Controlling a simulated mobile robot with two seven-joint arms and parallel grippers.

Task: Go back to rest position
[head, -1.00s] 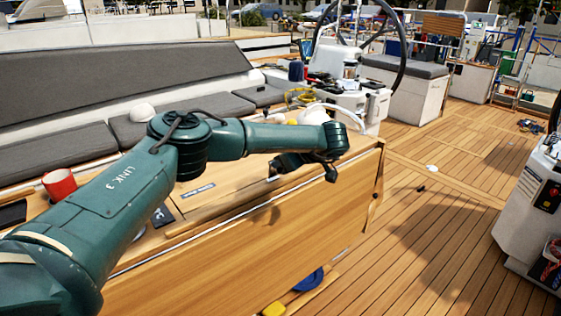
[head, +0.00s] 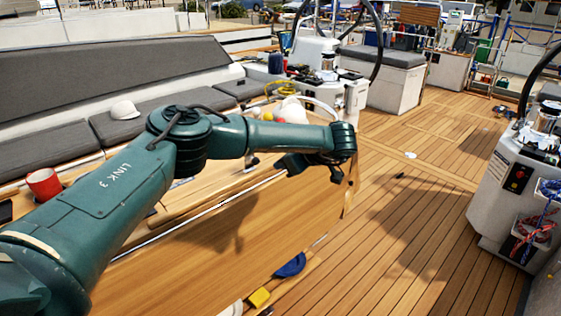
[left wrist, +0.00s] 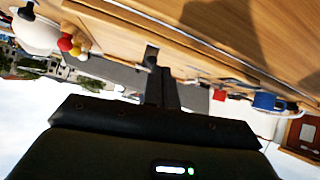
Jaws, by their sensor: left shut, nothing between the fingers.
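My left gripper (head: 312,165) hangs at the end of the green arm, in front of the wooden cockpit table (head: 190,255) in the head view. It is dark and partly hidden by its own wrist. In the left wrist view the fingers (left wrist: 152,60) are together with nothing between them, and the wooden surface appears tilted along the top. I cannot tell the exact gap between gripper and table edge. My right gripper is in neither view.
A red cup (head: 43,183) stands at the table's left. A white cap (head: 125,110) lies on the grey seat (head: 160,117). Blue (head: 290,266) and yellow (head: 259,297) items lie below the table. A white pedestal (head: 500,195) stands at right. The teak deck between is mostly clear.

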